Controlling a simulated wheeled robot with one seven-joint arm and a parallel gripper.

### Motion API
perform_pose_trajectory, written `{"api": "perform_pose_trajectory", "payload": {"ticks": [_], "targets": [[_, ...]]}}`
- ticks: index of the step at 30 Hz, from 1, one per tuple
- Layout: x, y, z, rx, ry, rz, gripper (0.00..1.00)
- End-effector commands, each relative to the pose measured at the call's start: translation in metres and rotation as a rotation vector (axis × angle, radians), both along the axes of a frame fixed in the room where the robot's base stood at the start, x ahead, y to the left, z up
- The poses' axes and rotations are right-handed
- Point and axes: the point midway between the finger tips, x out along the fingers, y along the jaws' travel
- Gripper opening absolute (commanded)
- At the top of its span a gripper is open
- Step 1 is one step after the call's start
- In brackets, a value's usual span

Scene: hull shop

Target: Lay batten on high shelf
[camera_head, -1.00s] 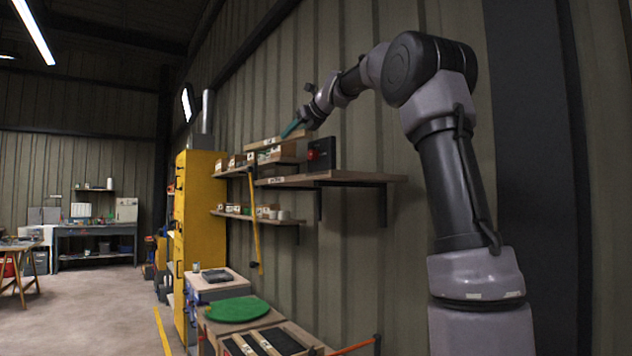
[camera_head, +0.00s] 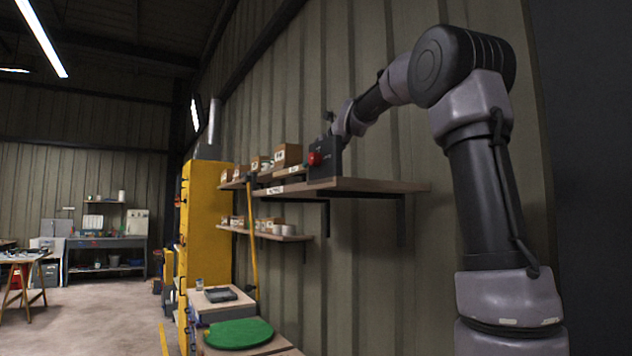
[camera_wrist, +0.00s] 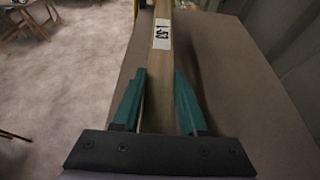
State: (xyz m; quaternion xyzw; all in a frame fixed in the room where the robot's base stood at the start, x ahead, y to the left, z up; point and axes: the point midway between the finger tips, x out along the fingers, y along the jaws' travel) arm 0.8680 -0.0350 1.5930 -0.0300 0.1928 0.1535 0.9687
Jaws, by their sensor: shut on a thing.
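The batten (camera_wrist: 157,95) is a long pale wooden strip with a white label, running away from my gripper (camera_wrist: 158,78) in the wrist view. The green fingers of my gripper are shut on it, one on each side. The high shelf (camera_head: 370,185) is a brown board on dark brackets along the ribbed wall. Its brown top (camera_wrist: 240,90) also spreads beneath the batten in the wrist view. In the head view my gripper is hidden behind a black box on the shelf. A labelled strip left of this box looks like the batten, low over the shelf; contact is unclear.
The black box (camera_head: 323,163) with a red knob stands on the high shelf, close to my forearm. Small cartons (camera_head: 287,154) stand farther along. A lower shelf (camera_head: 265,234) holds small items. A yellow cabinet (camera_head: 205,225) and a green disc (camera_head: 238,333) are nearby.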

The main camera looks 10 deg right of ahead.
Motion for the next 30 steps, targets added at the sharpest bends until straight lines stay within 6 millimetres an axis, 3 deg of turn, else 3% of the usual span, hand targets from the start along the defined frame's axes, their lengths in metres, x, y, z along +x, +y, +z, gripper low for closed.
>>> {"api": "perform_pose_trajectory", "payload": {"ticks": [12,23,24,26,30], "targets": [[0.000,-0.001,-0.047,0.001,-0.001,-0.001,0.00],[0.000,0.000,-0.050,0.001,-0.002,0.000,0.00],[0.000,0.000,-0.051,0.000,-0.001,0.000,0.49],[0.000,0.000,-0.051,0.000,-0.001,0.000,0.72],[0.000,0.000,-0.051,0.000,-0.001,0.000,0.72]]}}
